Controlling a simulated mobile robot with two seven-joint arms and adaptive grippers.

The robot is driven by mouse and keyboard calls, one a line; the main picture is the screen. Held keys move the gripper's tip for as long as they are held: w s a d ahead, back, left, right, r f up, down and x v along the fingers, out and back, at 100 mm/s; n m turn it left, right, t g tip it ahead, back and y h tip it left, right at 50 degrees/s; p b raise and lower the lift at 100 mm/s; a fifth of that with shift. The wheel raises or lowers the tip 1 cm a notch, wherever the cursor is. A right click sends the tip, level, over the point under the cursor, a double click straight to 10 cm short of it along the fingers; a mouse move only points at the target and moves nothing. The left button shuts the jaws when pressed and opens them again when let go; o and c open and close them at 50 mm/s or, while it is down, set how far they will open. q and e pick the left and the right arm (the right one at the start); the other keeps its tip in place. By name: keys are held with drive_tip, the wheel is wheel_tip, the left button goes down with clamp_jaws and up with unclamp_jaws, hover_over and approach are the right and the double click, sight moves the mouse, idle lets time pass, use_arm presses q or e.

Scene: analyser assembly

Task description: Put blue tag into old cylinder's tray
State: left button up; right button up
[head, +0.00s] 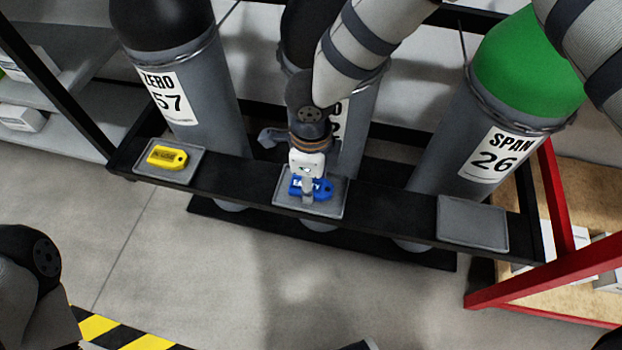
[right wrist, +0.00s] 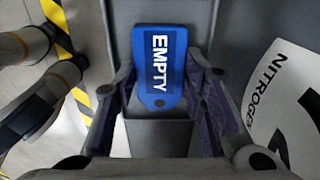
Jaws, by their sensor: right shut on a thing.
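The blue tag (head: 323,188) is at the middle tray (head: 337,203), in front of the middle cylinder (head: 357,120), whose label is mostly hidden by my arm. My right gripper (head: 308,193) points down there and is shut on the blue tag. In the right wrist view, the tag (right wrist: 160,62) reads EMPTY and lies between the two fingers (right wrist: 155,100), over the grey tray. I cannot tell whether it touches the tray floor. My left gripper is out of view; only part of my left arm shows at lower left.
A yellow tag (head: 167,157) lies in the left tray (head: 190,170), before the cylinder marked ZERO 57 (head: 190,90). The right tray (head: 473,223) is empty, before the green-topped SPAN 26 cylinder (head: 450,160). A black rail (head: 400,207) carries the trays. A red frame (head: 550,290) stands at right.

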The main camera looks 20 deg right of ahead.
drive_tip(key=o, duration=0.8)
drive_tip(key=shift+f, duration=0.1)
wheel_tip(320, 180, up, 12)
drive_tip(key=p, duration=0.3)
drive_tip(key=shift+r, duration=0.2)
